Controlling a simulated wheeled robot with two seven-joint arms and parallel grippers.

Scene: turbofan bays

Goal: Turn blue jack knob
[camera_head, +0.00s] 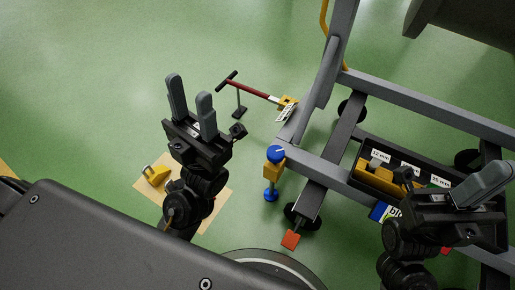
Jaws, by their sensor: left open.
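The blue jack knob (276,153) is a round blue cap with a pale mark on top. It sits on a yellow block (272,171) at the near corner of the grey stand frame, with a blue foot (271,194) below on the floor. My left gripper (190,97) is open and empty, fingers pointing up the picture, to the left of the knob and apart from it. My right gripper (484,183) is at the right, over the frame's tray and away from the knob; its fingers overlap in this view, so its opening is unclear.
A tow bar with a dark red handle (250,88) reaches toward the frame's corner. A tray (405,152) with labelled compartments lies on the frame. An orange-red pedal (290,239) and a yellow chock (156,175) on a tan mat are near. Green floor is clear at upper left.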

